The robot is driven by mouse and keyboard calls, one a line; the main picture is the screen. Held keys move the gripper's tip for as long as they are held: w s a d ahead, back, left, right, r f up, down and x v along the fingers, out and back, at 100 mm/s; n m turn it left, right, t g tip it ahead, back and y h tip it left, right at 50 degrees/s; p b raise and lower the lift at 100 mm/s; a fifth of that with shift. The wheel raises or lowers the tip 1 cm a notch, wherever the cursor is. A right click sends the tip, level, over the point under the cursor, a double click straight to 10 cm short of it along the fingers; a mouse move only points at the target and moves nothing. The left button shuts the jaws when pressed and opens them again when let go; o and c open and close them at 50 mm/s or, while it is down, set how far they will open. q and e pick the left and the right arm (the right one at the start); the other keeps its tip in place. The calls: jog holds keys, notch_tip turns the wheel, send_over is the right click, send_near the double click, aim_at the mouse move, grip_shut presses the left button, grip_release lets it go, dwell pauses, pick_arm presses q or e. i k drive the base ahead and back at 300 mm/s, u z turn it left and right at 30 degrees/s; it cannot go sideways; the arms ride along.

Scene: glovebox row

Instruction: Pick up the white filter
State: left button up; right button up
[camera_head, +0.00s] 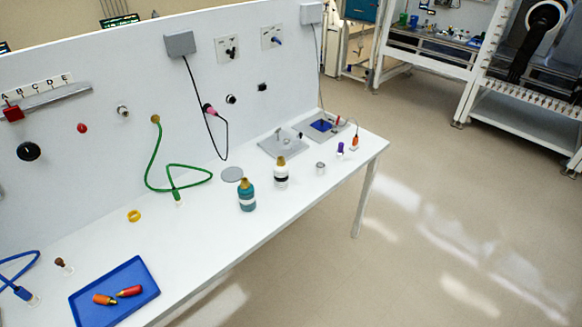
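No part clearly reads as the white filter. A small pale cylinder (320,168) stands on the white bench (185,245) toward its right end, too small to identify. A flat grey disc (232,174) lies farther left, behind the bottles. A white bottle with a black band and tan cap (281,175) stands upright between them. Neither of my grippers shows in the head view.
A teal bottle (247,196) stands near the front edge. A blue tray (85,306) holds orange and red pieces at the lower left. A green hose (155,160) loops onto the bench. Grey plates (270,147) lie at the back right. The floor (430,200) in front is clear.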

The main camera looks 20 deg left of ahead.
aim_at(281, 169)
jog(key=u, duration=0.25)
jog(key=i, duration=0.7)
jog(key=u, duration=0.5)
